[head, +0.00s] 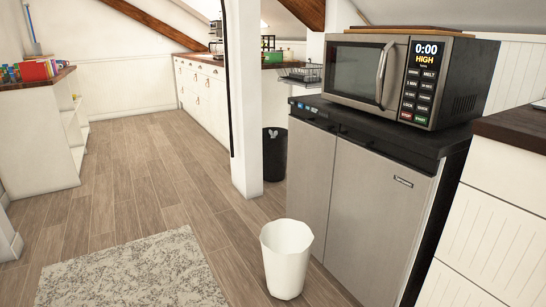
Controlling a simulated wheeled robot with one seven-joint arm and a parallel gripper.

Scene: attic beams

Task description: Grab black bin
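The black bin (274,158) stands upright on the wooden floor in the middle distance in the head view. It is just right of a white post (255,110), which seems to hide a little of its left side. A pale mark shows near its rim. The grey cabinet stands nearer, close to its right side. My gripper is not in view.
A white bin (286,262) stands on the floor in front of the steel fridge (365,200), which carries a microwave (393,80). A grey rug (133,272) lies at the lower left. The wooden floor (135,165) left of the post is clear.

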